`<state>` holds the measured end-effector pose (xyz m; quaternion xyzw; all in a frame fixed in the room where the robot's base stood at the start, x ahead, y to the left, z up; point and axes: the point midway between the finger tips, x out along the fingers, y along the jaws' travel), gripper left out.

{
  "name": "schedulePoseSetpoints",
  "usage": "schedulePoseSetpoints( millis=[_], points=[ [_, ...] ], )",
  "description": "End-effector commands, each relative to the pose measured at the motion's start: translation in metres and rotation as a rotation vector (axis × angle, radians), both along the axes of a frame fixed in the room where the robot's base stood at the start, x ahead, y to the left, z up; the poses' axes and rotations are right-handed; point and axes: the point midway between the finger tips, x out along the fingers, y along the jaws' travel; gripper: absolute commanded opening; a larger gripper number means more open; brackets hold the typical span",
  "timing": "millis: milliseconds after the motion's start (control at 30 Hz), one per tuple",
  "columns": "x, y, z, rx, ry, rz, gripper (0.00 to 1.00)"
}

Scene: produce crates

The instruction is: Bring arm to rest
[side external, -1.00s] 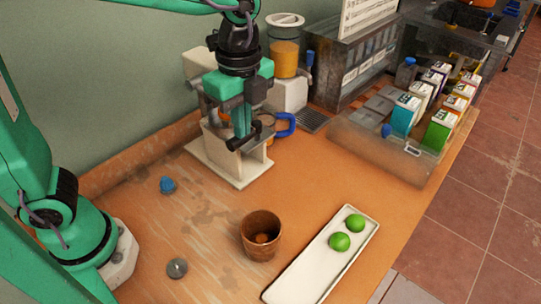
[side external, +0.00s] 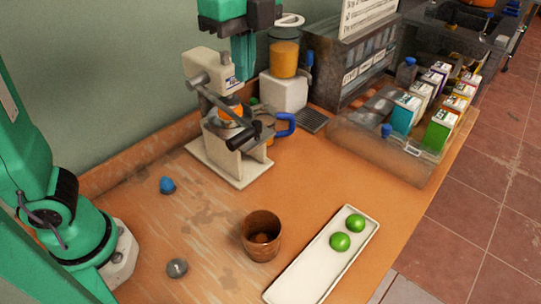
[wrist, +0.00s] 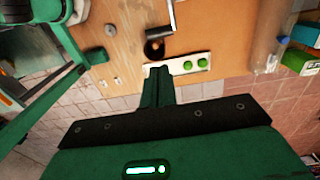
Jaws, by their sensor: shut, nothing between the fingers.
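My gripper (side external: 243,62) is at the top of the side view, above and beside the white press (side external: 222,130), with its fingers pointing down. The fingers are together and hold nothing. In the wrist view my gripper (wrist: 158,72) shows as a shut green pair, with the table beyond. The press has a dark lever handle (side external: 243,138) and something orange at its middle. Part of my arm lies outside the side view.
A brown cup (side external: 249,238) and a white tray (side external: 299,279) with two green limes (side external: 347,232) stand at the front. A blue item (side external: 167,185) and grey item (side external: 177,268) lie left. A juice dispenser (side external: 284,89) and cartons (side external: 440,131) stand behind.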

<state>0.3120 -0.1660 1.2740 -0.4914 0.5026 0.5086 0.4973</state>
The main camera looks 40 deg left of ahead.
Motion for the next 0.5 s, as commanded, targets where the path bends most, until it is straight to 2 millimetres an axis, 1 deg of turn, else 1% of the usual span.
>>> schedulePoseSetpoints(
  millis=[100, 200, 500],
  points=[
    [0.0, -0.002, 0.011, 0.0, -0.001, -0.001, 0.0],
    [0.0, -0.002, 0.016, 0.0, -0.001, -0.001, 0.0],
    [0.0, -0.002, 0.021, 0.0, 0.0, 0.002, 0.0]
  ],
)
